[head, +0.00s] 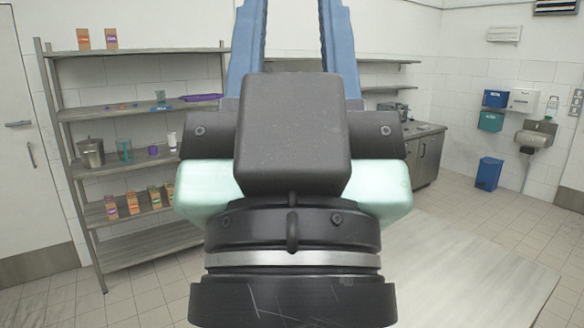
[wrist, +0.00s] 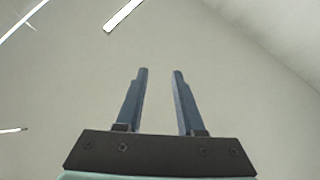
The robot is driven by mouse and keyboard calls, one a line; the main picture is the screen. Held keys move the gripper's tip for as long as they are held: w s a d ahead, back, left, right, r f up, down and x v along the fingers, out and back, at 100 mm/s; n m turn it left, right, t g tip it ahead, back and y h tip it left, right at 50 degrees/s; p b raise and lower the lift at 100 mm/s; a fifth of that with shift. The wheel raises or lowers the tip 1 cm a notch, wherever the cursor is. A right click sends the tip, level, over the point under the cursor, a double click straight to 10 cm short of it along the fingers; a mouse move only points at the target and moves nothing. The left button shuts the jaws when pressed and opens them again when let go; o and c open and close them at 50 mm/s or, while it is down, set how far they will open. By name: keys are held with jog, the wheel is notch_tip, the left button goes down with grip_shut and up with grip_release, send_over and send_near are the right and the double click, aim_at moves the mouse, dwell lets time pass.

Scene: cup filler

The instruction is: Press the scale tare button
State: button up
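My gripper (wrist: 161,70) points up at the ceiling in the wrist view. Its two blue fingers stand apart with nothing between them, so it is open and empty. In the head view my gripper (head: 292,30) fills the middle of the picture close up, and the fingertips run out of the top edge. No scale and no tare button can be made out in either view. My gripper and wrist hide the middle of the room.
A pale tabletop (head: 485,285) lies at the lower right, its visible part bare. A metal shelf rack (head: 140,109) with cups, a pot and cartons stands at the left. A counter (head: 427,155) stands behind at the right, near a blue bin (head: 488,173) and a sink (head: 533,140).

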grip_shut()
dwell(1.2)
